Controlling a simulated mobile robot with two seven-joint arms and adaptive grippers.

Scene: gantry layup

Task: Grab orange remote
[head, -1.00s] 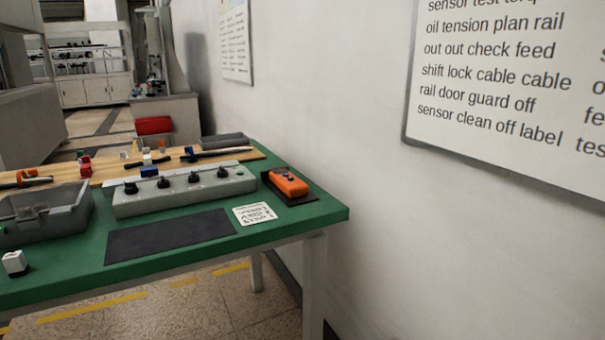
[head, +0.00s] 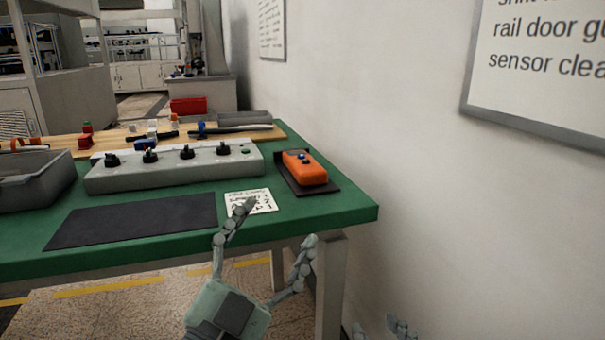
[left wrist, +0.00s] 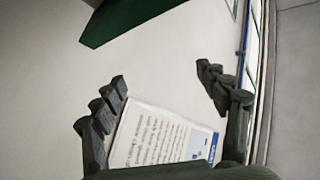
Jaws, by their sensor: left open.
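The orange remote (head: 304,168) has dark and blue controls on top. It lies on a dark mat (head: 325,187) at the right end of the green table (head: 345,208). My left gripper (head: 277,224) is open and empty, in front of the table's front edge, below and to the left of the remote in the head view. Its spread fingers (left wrist: 160,75) also show in the left wrist view, where the remote does not appear. Fingertips of my right gripper (head: 380,329) just show at the bottom of the head view; the rest is out of frame.
A grey control box with black knobs (head: 170,172), a white label card (head: 262,202), a black mat (head: 130,222) and a grey bin (head: 40,180) are on the table. The white wall (head: 420,200) stands close on the right. A printed sheet (left wrist: 160,138) shows in the left wrist view.

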